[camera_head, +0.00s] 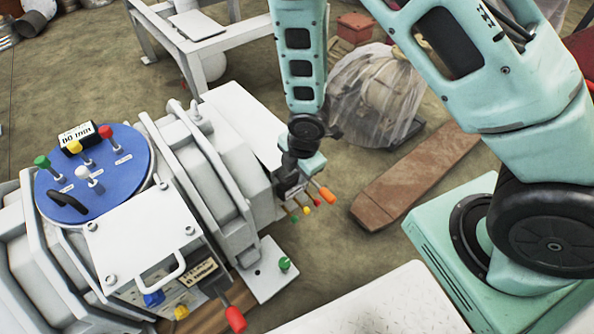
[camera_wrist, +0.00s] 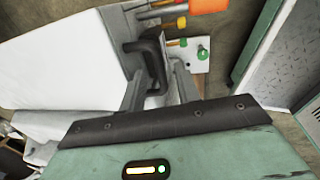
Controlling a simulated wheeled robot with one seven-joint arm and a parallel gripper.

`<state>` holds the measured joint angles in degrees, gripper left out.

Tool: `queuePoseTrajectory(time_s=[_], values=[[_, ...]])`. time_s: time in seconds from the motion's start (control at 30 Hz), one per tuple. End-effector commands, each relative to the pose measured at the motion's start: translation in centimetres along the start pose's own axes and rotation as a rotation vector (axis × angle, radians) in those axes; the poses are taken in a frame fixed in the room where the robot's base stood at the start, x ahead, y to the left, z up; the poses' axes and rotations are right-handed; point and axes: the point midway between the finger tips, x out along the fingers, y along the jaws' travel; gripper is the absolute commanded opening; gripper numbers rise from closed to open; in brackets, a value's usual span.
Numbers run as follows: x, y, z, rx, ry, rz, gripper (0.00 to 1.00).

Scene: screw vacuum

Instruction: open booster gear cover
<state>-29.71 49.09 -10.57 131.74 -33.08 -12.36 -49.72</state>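A white machine fills the left of the head view, and its right end (camera_head: 232,115) is beside my gripper (camera_head: 290,185). In the wrist view, a dark C-shaped handle (camera_wrist: 143,47) stands at the edge of a pale housing panel (camera_wrist: 55,60). My gripper (camera_wrist: 160,78) has its two grey fingers spread, with the lower part of the handle between them. I cannot tell whether either finger touches it. No label shows which panel is the booster gear cover. In the head view, my wrist hides the handle.
Coloured levers (camera_head: 305,205) project beside my gripper. A blue disc (camera_head: 95,172) with knobs and a white plate (camera_head: 145,230) with a handle are on the machine's left part. A brown plank (camera_head: 415,180) and a plastic-wrapped bundle (camera_head: 375,90) lie on the floor to the right.

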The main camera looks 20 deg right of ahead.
Motion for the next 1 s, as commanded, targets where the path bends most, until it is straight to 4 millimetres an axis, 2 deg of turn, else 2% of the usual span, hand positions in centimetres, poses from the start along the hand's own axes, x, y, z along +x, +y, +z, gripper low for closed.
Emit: queuePoseTrajectory(time_s=[0.13, 0.23, 0.27, 0.67, 1.0], values=[[0.0, 0.0, 0.0, 0.000, 0.000, 0.000, 0.33], [0.0, 0.0, 0.0, 0.000, 0.000, 0.000, 0.05], [0.0, 0.0, 0.0, 0.000, 0.000, 0.000, 0.00], [-0.6, 0.1, 0.3, 0.008, 0.032, -0.001, 0.00], [-2.6, 0.3, 1.5, 0.048, 0.212, 0.002, 0.00]])
